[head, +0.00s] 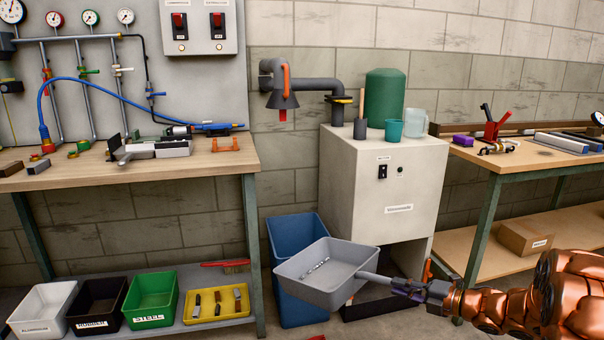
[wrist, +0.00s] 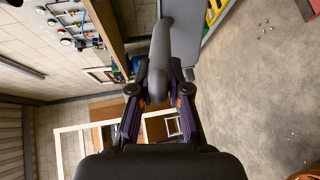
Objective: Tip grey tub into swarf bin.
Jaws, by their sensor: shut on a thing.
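The grey tub (head: 322,290) is in the middle of the head view, open side up and roughly level. A few small shiny pieces lie on its floor. My gripper (head: 408,289) is shut on the tub's handle, which sticks out to the right. The handle (wrist: 161,55) also shows between the fingers of my gripper (wrist: 158,92) in the wrist view. A tall blue bin (head: 290,232), which I take for the swarf bin, stands on the floor behind the tub. The tub hides part of its front and right side. I cannot see into the bin or read a label on it.
A white cabinet (head: 350,180) stands right of the blue bin, carrying a green cylinder (head: 386,97). The left workbench (head: 205,172) has white, black and green bins and a yellow tray (head: 216,304) on its low shelf. Another bench (head: 535,160) stands at the right.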

